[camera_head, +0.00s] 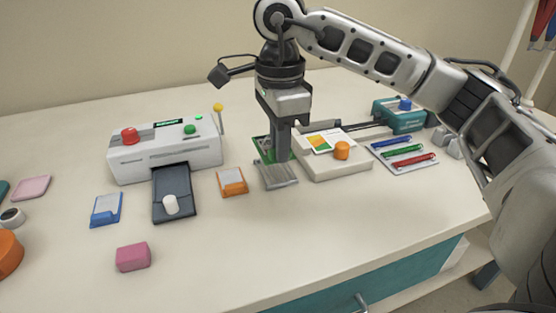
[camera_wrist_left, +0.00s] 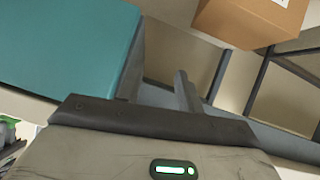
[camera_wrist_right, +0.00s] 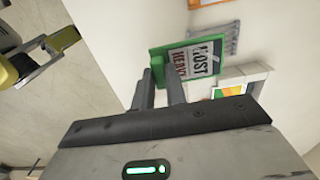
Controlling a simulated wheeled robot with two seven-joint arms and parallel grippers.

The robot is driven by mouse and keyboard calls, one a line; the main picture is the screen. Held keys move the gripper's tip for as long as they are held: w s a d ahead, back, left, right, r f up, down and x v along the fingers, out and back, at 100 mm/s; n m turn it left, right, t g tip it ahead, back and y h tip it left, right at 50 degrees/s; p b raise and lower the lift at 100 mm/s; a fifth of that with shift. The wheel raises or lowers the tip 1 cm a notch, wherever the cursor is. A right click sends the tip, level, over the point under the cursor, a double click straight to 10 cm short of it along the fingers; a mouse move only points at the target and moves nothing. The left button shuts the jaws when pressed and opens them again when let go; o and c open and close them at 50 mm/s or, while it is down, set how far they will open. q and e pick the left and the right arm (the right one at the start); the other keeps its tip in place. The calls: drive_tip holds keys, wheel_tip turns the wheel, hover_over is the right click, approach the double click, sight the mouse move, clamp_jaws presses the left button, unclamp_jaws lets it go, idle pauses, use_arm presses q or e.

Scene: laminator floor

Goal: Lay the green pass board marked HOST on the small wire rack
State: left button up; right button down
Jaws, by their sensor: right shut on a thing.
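The green board marked HOST (camera_wrist_right: 192,60) is held at its edge by my right gripper (camera_wrist_right: 161,75), which is shut on it. In the head view, the right gripper (camera_head: 276,158) points down and hides most of the green board (camera_head: 259,141). The small wire rack (camera_head: 279,178) is grey and slatted, just in front of and below the gripper. In the right wrist view the rack (camera_wrist_right: 228,40) shows beyond the board, partly covered by it. Whether board and rack touch, I cannot tell. My left gripper (camera_wrist_left: 162,75) is open and empty, away from the worktop.
A white laminator (camera_head: 165,152) with a dark tray stands left of the rack. An orange badge (camera_head: 232,182) lies close to the rack. A pale block (camera_head: 355,168) with an orange knob stands close on its right.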

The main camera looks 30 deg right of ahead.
hover_over(281, 178)
drive_tip(key=f, duration=0.6)
drive_tip(key=shift+s+a+f, duration=0.2)
drive_tip(key=shift+a, duration=0.05)
drive_tip(key=f, duration=0.3)
drive_tip(key=shift+w+d+f+p, duration=0.1)
drive_tip(key=shift+w+d+p, duration=0.15)
drive_tip(key=shift+p, duration=0.1)
drive_tip(key=shift+f, duration=0.35)
drive_tip(key=shift+f, duration=0.1)
drive_tip(key=c, duration=1.8)
unclamp_jaws()
drive_tip(key=shift+f, duration=0.1)
drive_tip(key=shift+c, duration=0.2)
drive_tip(key=o, duration=0.4)
